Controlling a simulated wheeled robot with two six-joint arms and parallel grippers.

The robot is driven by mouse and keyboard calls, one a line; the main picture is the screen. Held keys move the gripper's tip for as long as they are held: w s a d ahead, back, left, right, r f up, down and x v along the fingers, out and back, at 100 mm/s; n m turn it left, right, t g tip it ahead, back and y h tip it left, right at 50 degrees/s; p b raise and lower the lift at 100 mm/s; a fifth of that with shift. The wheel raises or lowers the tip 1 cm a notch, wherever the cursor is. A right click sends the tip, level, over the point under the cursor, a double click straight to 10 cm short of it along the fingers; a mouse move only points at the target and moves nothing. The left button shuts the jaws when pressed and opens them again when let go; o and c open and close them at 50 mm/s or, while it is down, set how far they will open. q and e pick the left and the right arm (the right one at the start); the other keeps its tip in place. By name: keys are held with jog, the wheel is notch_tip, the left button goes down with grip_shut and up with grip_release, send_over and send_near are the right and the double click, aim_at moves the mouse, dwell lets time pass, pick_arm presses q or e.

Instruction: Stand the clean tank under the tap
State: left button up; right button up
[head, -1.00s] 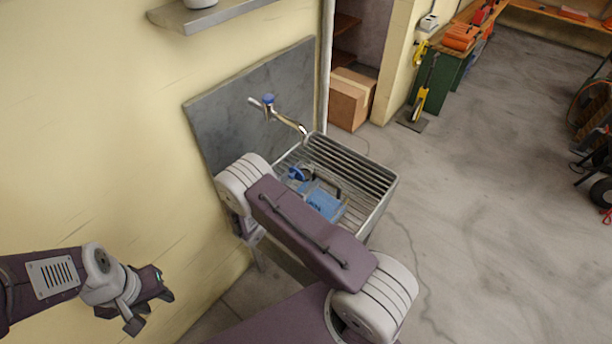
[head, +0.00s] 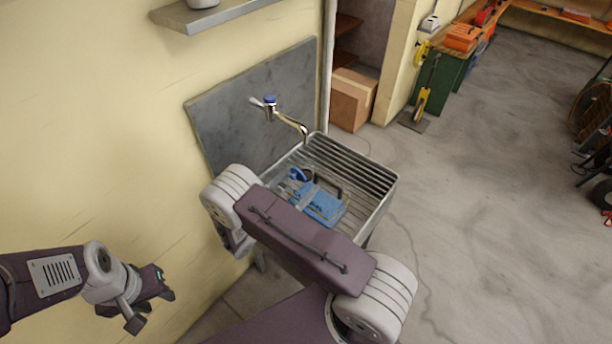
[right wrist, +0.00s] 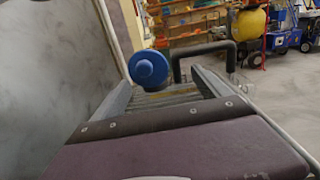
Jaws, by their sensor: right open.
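The tank (head: 322,204) is blue, with a blue round cap (head: 299,175) and a dark handle (head: 330,184). It stands in the sink basin, partly hidden behind my right arm in the head view. The tap (head: 290,121) comes out of the grey wall panel, its spout over the sink's back edge. In the right wrist view the cap (right wrist: 149,68) and the dark handle (right wrist: 205,52) show just beyond my right gripper (right wrist: 162,82), whose fingers are apart. I cannot tell whether they touch the tank. My left gripper (head: 152,308) is open and empty, left of the sink.
The metal sink (head: 380,197) has a ribbed drainer at its back right. A shelf (head: 205,14) juts from the wall above. A cardboard box (head: 352,99) stands beyond the sink.

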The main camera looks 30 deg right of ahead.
jog(key=v, duration=0.7)
jog(key=shift+s+a, duration=0.2)
jog(key=shift+a, duration=0.15)
